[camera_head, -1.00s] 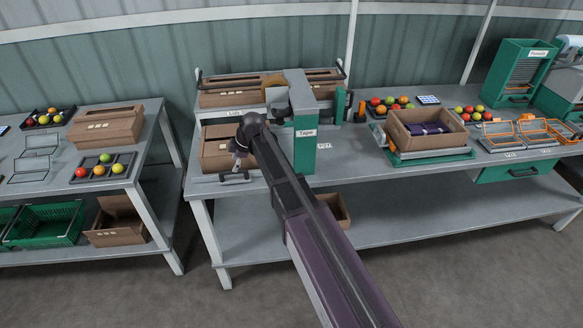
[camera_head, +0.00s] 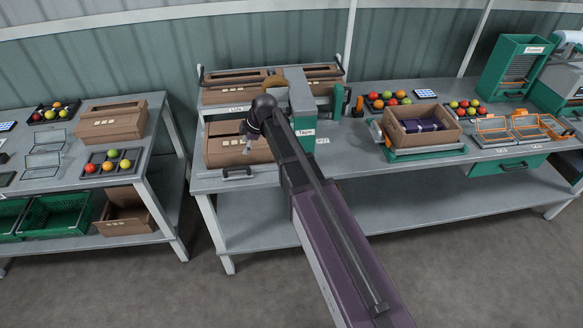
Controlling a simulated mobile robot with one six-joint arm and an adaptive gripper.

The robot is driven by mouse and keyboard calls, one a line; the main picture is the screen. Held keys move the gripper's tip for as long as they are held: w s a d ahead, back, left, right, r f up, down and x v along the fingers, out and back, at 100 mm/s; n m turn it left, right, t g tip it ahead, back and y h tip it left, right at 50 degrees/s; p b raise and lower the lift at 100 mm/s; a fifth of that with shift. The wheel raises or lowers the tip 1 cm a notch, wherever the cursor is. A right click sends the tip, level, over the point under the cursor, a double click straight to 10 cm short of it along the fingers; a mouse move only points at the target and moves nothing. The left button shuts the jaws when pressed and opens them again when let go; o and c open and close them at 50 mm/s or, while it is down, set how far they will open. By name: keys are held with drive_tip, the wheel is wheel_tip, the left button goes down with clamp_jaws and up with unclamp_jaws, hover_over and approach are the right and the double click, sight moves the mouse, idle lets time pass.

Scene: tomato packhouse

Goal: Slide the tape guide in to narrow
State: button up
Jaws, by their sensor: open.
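The tape station (camera_head: 300,92) is a grey and green frame labelled "Tape" on the middle bench, with a brown roll at its top left. A closed brown carton (camera_head: 222,150) stands left of it. A dark handle (camera_head: 238,172) sits at the bench's front edge below the carton; I cannot tell whether it belongs to the tape guide. My gripper (camera_head: 248,148) is open and empty, in front of the carton's upper right part and above the handle. Whether it touches the carton is unclear. My arm hides part of the station's left side and the guide area.
Brown lid boxes (camera_head: 232,93) stand behind the carton. An open carton (camera_head: 398,136) with purple contents sits on a green stand to the right. Trays of tomatoes (camera_head: 386,104) are farther back. A separate bench (camera_head: 160,170) stands on the left, with a gap between.

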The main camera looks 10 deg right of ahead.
drive_tip(key=s+d+m+g+h, duration=0.1)
drive_tip(key=s+d+m+h, duration=0.2)
drive_tip(key=s+d+m, duration=0.9)
drive_tip(key=shift+s+d+f, duration=0.3)
drive_tip(key=shift+s+d, duration=0.15)
drive_tip(key=shift+s, duration=1.2)
drive_tip(key=s+d+m+g+h, duration=0.1)
drive_tip(key=s+d+m, duration=0.3)
drive_tip(key=s+m, duration=0.2)
drive_tip(key=shift+s+d, duration=0.3)
drive_tip(key=shift+s, duration=0.5)
drive_tip(key=shift+f, duration=0.1)
